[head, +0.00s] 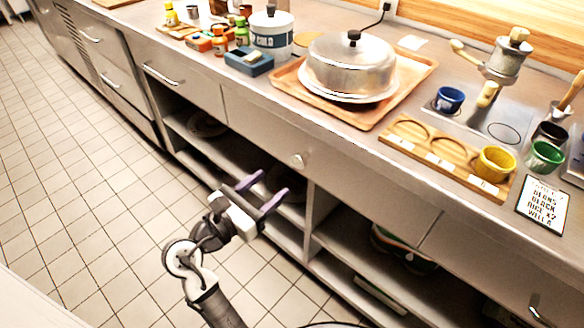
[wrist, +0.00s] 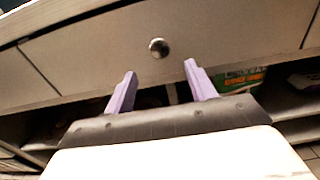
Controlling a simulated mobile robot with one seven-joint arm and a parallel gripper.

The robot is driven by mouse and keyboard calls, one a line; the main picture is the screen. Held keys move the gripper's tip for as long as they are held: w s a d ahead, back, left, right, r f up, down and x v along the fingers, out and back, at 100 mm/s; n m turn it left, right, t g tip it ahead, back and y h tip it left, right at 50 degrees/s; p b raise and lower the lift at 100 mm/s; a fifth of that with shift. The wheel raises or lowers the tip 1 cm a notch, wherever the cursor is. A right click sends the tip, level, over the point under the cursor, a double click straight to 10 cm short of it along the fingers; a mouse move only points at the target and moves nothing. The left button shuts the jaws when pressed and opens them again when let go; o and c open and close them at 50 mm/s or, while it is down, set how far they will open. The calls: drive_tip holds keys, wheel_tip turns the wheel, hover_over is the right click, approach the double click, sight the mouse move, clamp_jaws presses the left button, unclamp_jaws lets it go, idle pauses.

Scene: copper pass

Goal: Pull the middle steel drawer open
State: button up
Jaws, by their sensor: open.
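The middle steel drawer (head: 341,169) is a wide grey front under the countertop, with a round metal knob (head: 297,160) near its centre left. The drawer front looks flush with the counter front, so it is shut. In the wrist view the drawer front (wrist: 90,55) spans the upper part, and the knob (wrist: 159,47) is above and between my finger tips. My gripper (head: 267,186) has two purple fingers spread apart and empty. It is in front of and below the knob, not touching it. It also shows in the wrist view (wrist: 160,72).
Open shelves (head: 340,240) lie under the drawer. A left drawer with a bar handle (head: 163,75) is beside it. On the counter are a wooden tray (head: 285,80) with a domed lid (head: 350,68), and a yellow cup (head: 495,163). The tiled floor (head: 80,190) at left is clear.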

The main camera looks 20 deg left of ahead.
sight(297, 164)
drive_tip(key=x, duration=0.8)
drive_tip(key=shift+w, duration=0.1)
drive_tip(key=shift+c, duration=0.3)
clamp_jaws()
